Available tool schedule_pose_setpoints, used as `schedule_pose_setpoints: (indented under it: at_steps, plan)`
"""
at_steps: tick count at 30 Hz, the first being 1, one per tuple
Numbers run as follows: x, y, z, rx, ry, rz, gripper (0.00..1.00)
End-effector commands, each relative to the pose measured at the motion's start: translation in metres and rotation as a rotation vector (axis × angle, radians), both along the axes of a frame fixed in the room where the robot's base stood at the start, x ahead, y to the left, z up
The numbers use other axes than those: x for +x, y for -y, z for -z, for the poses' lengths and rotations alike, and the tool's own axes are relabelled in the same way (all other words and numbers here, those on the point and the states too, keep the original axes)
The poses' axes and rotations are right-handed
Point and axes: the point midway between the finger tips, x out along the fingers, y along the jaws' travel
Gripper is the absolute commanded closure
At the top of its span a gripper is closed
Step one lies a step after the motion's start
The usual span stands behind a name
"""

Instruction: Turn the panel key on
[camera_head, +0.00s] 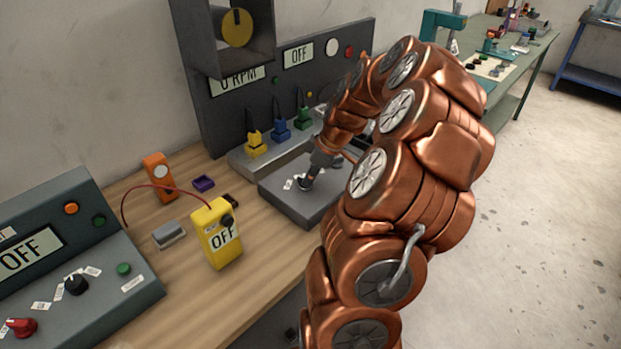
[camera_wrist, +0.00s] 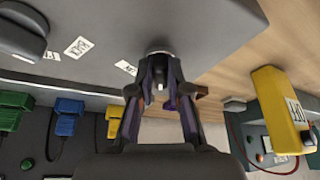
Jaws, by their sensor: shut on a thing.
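The low grey panel (camera_head: 290,205) lies on the bench, with small white labels on its top. The wrist view shows the panel (camera_wrist: 200,22) too, with a round metal lock collar (camera_wrist: 158,47) near its edge. My gripper (camera_head: 307,183) points down at the panel's top. In the wrist view my gripper (camera_wrist: 160,72) is shut at the collar, with its fingers around a small piece that I take to be the panel key (camera_wrist: 160,86). The fingers hide most of the key, and I cannot tell its angle.
Yellow, blue and green plugs (camera_head: 280,130) stand behind the panel. A yellow meter (camera_head: 217,233) reading OFF, an orange device (camera_head: 160,176) and a grey control box (camera_head: 60,260) stand to the left. A dark round knob (camera_wrist: 20,30) is on the panel near the labels.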

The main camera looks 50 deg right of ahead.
Motion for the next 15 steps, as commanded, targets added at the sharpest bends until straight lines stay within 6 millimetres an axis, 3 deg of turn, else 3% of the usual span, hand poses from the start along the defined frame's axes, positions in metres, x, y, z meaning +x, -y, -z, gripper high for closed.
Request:
schedule_pose_setpoints:
  at_steps: [15]
  plan:
    - [-0.0020, -0.0052, 0.0064, -0.004, 0.001, 0.410, 1.00]
